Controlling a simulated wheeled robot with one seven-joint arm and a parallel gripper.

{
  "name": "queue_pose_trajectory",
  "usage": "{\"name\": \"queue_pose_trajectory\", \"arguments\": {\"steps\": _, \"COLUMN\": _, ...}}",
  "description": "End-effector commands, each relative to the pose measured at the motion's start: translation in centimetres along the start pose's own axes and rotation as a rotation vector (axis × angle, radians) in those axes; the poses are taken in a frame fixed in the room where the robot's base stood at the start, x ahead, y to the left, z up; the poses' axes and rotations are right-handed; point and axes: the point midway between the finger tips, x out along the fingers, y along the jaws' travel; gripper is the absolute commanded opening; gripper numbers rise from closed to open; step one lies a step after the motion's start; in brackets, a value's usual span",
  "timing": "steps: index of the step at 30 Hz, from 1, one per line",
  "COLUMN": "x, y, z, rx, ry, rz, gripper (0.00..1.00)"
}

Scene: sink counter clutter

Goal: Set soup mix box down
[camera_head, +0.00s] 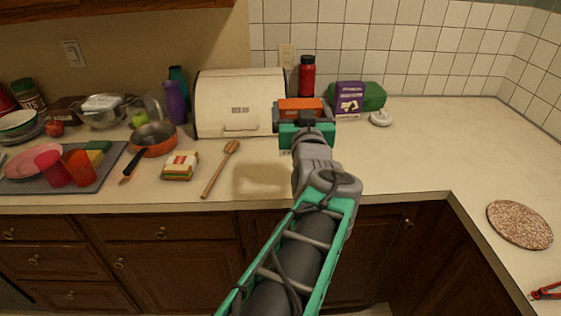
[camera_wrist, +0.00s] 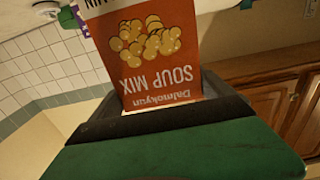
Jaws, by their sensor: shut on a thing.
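The soup mix box (camera_wrist: 150,60) is orange with a picture of round yellow pieces, and its lettering reads upside down in the wrist view. My gripper (camera_wrist: 165,118) is shut on it, with the box sticking out beyond the dark finger pads. In the head view the orange box (camera_head: 301,105) shows just above and beyond my teal gripper (camera_head: 305,124), in front of the bread box's right end. A shadow lies on the counter (camera_head: 262,180) left of my arm, and the box appears held above the counter. My gripper hides the box's lower part in the head view.
A cream bread box (camera_head: 240,90) stands at the back. A purple box (camera_head: 349,99), green bag (camera_head: 374,97), red bottle (camera_head: 307,75) and white round item (camera_head: 381,118) are behind and right. A wooden spoon (camera_head: 220,168) and sandwich (camera_head: 180,166) lie left. The right counter is mostly clear.

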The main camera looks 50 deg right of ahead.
Motion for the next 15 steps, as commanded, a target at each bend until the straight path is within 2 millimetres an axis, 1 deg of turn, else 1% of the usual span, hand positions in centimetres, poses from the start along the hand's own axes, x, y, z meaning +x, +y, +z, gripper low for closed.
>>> {"name": "queue_pose_trajectory", "arguments": {"steps": 2, "x": 1.1, "y": -0.2, "z": 0.4, "rx": 0.003, "ry": -0.006, "rz": 0.0, "gripper": 0.18}}
{"name": "queue_pose_trajectory", "arguments": {"steps": 10, "x": 8.6, "y": -1.8, "z": 3.8, "rx": 0.002, "ry": -0.007, "rz": -0.003, "gripper": 0.18}}
{"name": "queue_pose_trajectory", "arguments": {"steps": 12, "x": 9.9, "y": -2.0, "z": 5.7, "rx": 0.002, "ry": -0.009, "rz": -0.002, "gripper": 0.18}}
{"name": "queue_pose_trajectory", "arguments": {"steps": 15, "x": 11.6, "y": -2.3, "z": 7.7, "rx": 0.0, "ry": -0.006, "rz": 0.0, "gripper": 0.18}}
